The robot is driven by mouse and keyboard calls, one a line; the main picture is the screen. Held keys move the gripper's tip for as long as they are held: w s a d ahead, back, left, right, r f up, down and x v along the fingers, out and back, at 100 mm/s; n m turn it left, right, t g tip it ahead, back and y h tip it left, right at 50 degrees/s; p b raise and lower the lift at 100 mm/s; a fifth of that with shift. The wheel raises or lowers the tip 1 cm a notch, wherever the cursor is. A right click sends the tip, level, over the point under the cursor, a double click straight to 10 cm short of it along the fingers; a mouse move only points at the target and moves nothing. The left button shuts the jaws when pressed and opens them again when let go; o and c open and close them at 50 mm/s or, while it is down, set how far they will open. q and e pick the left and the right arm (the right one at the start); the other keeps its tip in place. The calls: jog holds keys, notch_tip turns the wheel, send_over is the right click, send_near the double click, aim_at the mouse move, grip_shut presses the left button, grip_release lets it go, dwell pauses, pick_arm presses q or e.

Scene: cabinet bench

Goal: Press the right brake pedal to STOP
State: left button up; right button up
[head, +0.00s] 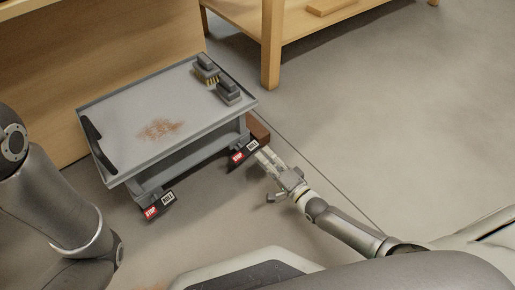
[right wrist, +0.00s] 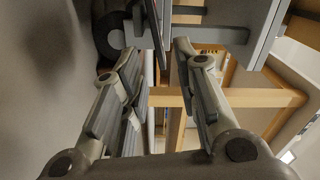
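The grey cart (head: 110,181) has two dark brake pedals at its lower front side, each with a red STOP label and a ROLL label. The right brake pedal (head: 238,156) is below the cart's right end. My right gripper (head: 262,156) is low, right beside that pedal. Its fingers are apart in the right wrist view (right wrist: 158,60), with a dark upright plate near the gap between the tips. I cannot tell whether they touch the pedal. The left brake pedal (head: 155,207) is below the cart's left end. My left gripper is out of view.
Two brushes (head: 206,68) and a rusty-brown stain (head: 160,129) are on the cart's top. A brown block (head: 258,131) is behind the right pedal. A wooden bench (head: 272,55) stands behind. A thin dark line (head: 330,185) crosses the floor. The floor at right is clear.

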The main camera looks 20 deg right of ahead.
jog(key=shift+v, duration=2.35)
